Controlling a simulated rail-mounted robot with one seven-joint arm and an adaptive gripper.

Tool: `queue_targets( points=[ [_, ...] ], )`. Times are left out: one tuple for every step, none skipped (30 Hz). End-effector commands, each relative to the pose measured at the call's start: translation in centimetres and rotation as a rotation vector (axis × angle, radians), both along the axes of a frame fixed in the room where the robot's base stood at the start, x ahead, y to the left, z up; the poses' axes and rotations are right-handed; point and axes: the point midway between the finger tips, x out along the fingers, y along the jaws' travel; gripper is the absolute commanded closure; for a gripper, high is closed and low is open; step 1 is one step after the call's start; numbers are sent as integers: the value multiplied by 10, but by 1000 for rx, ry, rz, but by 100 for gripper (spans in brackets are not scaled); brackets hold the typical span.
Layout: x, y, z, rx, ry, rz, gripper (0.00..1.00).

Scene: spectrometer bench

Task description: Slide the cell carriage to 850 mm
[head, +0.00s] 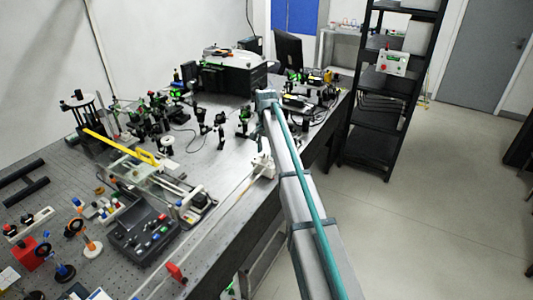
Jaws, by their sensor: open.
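A pale rail or scale strip (213,226) runs along the front edge of the optical bench. A small red block (175,270) stands at its near end. A small whitish block (262,165) sits farther up the same line, partly behind my arm; I cannot tell whether it is the cell carriage. The millimetre marks are too small to read. My arm (300,205) crosses the picture from the bottom to the middle, over the bench's front edge. My gripper is not visible.
The perforated bench (105,275) holds a control box (143,232), a yellow bar (120,147) and many optic mounts. A black instrument box (228,76) stands at the back. A black shelf rack (370,125) stands right of the bench. The floor (430,220) is clear.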

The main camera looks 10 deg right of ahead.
Motion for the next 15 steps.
queue_targets(
  points=[
    [-1,0,-6,0,1,0,49],
    [-1,0,-10,0,1,0,49],
    [-1,0,-15,0,1,0,49],
    [0,0,-18,0,1,0,49],
    [0,0,-20,-1,1,0,49],
    [0,0,-24,0,0,1,49],
    [0,0,-26,0,0,1,49],
    [0,0,-28,0,0,1,49],
    [0,0,-30,0,0,1,49],
    [0,0,-31,0,0,1,49],
    [0,0,-31,0,0,1,49],
    [0,0,-32,0,0,1,49],
    [0,0,-32,0,0,1,49],
    [0,0,-32,-1,-1,1,49],
    [0,0,-33,-1,-1,1,49]
  ],
)
